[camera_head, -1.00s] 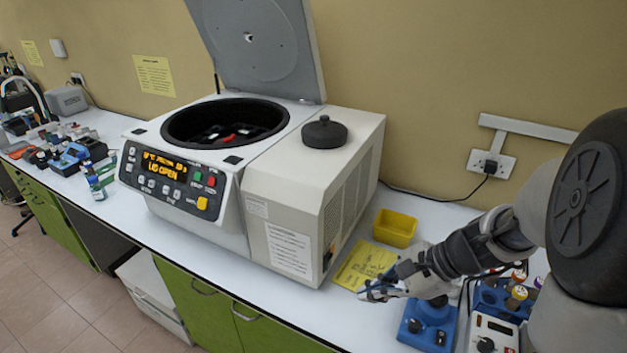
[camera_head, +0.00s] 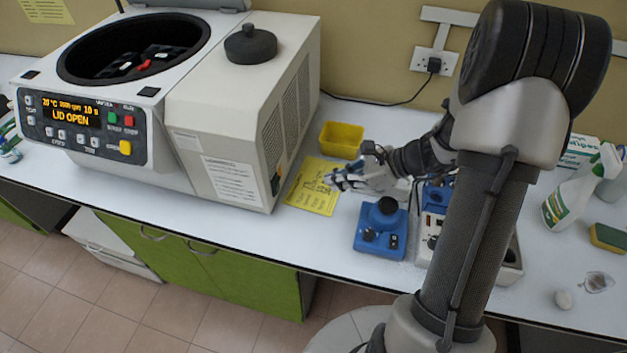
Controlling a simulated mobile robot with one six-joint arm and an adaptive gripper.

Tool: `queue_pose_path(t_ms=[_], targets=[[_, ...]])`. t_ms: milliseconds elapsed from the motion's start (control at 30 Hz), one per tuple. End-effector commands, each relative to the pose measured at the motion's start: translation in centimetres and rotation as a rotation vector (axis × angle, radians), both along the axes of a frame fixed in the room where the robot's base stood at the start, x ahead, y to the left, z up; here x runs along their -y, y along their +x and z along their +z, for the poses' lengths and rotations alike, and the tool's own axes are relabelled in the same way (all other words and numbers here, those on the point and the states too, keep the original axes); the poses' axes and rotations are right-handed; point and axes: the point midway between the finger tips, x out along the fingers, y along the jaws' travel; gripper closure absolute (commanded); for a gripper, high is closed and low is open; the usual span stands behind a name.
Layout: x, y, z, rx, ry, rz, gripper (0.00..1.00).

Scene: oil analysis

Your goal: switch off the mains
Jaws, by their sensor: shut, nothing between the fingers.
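The centrifuge (camera_head: 225,115) stands on the bench with its lid up, and its display (camera_head: 70,112) reads "LID OPEN". A small dark and orange-coloured part (camera_head: 276,180) sits low on its right side, near the front corner; I cannot tell its setting. A wall socket (camera_head: 434,66) with a black plug stands behind, its cable running left towards the centrifuge. My gripper (camera_head: 332,183) is shut and empty, above the yellow sheet (camera_head: 312,188) and to the right of the centrifuge, apart from it. My arm hides part of the bench.
A yellow tray (camera_head: 341,139) stands behind the sheet. A blue device with a round top (camera_head: 381,228) stands just in front of my gripper. A black knob-like piece (camera_head: 250,44) rests on the centrifuge.

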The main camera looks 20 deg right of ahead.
Motion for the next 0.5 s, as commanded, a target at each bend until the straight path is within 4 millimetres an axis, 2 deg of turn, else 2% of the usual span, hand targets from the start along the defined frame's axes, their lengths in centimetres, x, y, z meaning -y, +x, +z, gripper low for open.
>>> queue_pose_path(t_ms=[400, 500], targets=[[-5.4, 3.7, -5.5, -0.002, 0.000, 0.006, 1.00], [-6.7, 4.8, -5.9, 0.002, -0.002, 0.006, 1.00]])
